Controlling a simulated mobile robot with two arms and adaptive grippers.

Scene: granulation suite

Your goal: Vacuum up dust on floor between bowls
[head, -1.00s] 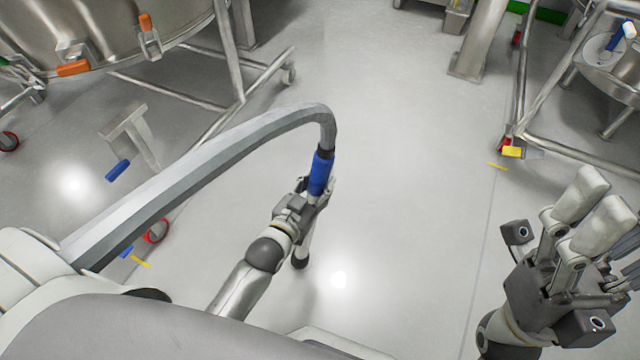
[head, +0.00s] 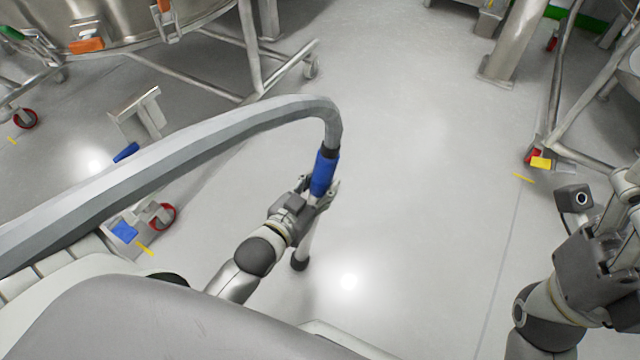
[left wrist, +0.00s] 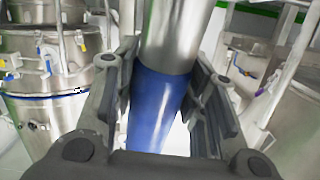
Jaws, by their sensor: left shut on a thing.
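My left gripper (head: 318,192) is shut on the blue grip (head: 324,172) of a vacuum wand. The left wrist view shows the blue grip (left wrist: 156,108) between both fingers, with a steel tube beyond. My right gripper (head: 622,205) is at the right edge, its fingers partly cut off. A large steel bowl (head: 110,20) stands upper left. I make out no dust.
The bowl's wheeled frame (head: 252,50) and a red-rimmed caster (head: 162,216) stand on the left.

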